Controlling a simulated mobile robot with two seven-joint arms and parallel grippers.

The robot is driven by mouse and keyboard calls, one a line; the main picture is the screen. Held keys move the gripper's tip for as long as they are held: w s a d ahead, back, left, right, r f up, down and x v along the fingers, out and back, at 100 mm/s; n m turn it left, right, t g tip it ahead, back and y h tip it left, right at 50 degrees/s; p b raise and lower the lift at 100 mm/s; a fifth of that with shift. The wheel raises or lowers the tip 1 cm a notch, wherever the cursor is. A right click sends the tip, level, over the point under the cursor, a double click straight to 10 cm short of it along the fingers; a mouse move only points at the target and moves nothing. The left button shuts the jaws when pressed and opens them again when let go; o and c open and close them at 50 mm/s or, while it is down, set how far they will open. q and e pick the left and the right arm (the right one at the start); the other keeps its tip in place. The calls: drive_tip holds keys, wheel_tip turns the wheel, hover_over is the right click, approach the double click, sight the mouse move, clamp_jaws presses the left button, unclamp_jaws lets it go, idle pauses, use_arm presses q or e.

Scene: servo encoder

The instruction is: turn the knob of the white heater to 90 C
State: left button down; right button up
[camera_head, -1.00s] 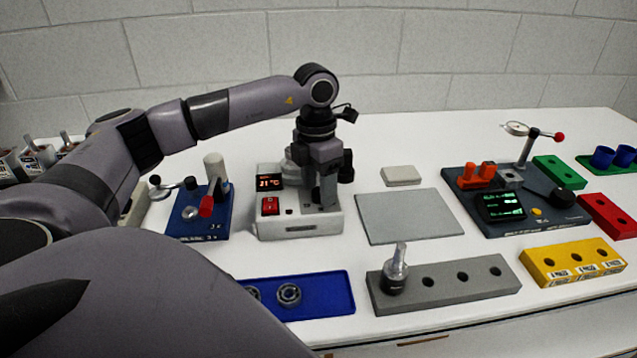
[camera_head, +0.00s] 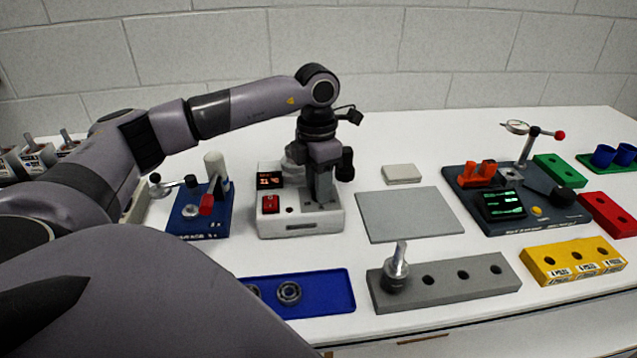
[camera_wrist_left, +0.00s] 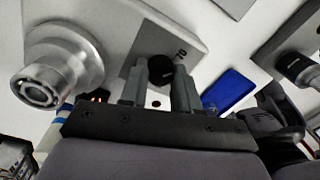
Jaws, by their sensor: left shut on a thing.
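The white heater (camera_head: 315,227) stands on the table left of the middle in the head view. It has a dark display (camera_head: 269,180) with small orange figures that I cannot read surely, and a red switch (camera_head: 271,204). My left gripper (camera_head: 323,199) points down over the heater's right part. The wrist view shows its two fingers (camera_wrist_left: 158,92) shut on the heater's round black knob (camera_wrist_left: 161,71). The head view hides the knob behind the gripper. A stepped silver cylinder (camera_wrist_left: 60,65) of the heater stands beside the gripper in the wrist view. My right gripper is not in view.
A blue fixture with levers (camera_head: 200,215) stands left of the heater. A grey plate (camera_head: 408,214) lies to its right. In front are a blue tray with bearings (camera_head: 330,292) and a grey block with holes (camera_head: 445,287). A dark instrument board (camera_head: 535,222) stands further right.

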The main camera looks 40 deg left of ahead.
use_arm(q)
drive_tip(key=m, duration=0.5)
drive_tip(key=shift+w+r, duration=0.1)
drive_tip(key=m, duration=0.5)
drive_tip(key=shift+d+b, duration=0.1)
drive_tip(key=shift+b, duration=0.2)
drive_tip(key=shift+m, duration=0.4)
drive_tip(key=c, duration=0.8)
unclamp_jaws()
wheel_tip(320, 180, up, 7)
drive_tip(key=shift+w+r, duration=0.1)
drive_tip(key=shift+w, duration=0.05)
